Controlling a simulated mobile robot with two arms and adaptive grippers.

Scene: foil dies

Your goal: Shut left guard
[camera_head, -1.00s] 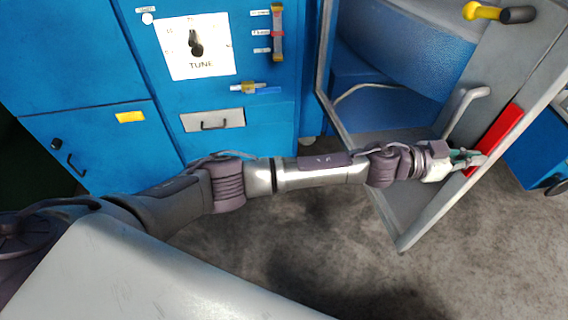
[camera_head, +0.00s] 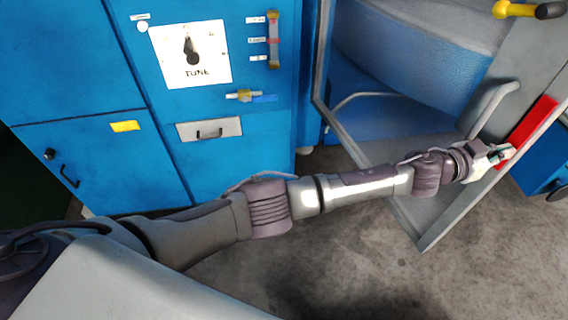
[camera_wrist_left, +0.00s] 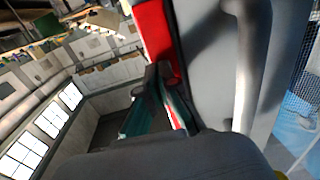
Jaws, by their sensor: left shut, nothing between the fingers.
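The guard (camera_head: 447,214) is a grey-framed panel that stands open at the right of the head view. It carries a bent grey handle (camera_head: 493,104) and a red strip (camera_head: 532,120) along its outer edge. The handle (camera_wrist_left: 252,65) and red strip (camera_wrist_left: 155,35) also show large in the left wrist view. My left gripper (camera_head: 503,155) is at the guard's outer edge, by the lower end of the red strip. Its fingers (camera_wrist_left: 168,98) are shut and empty. I cannot tell whether they touch the strip. My right gripper is out of view.
A blue cabinet with a tune dial (camera_head: 190,54) and a drawer (camera_head: 209,129) stands at the left. A yellow and black knob (camera_head: 525,10) is at the upper right. A pale surface (camera_head: 130,280) fills the lower left. Grey floor (camera_head: 350,250) is bare below my arm.

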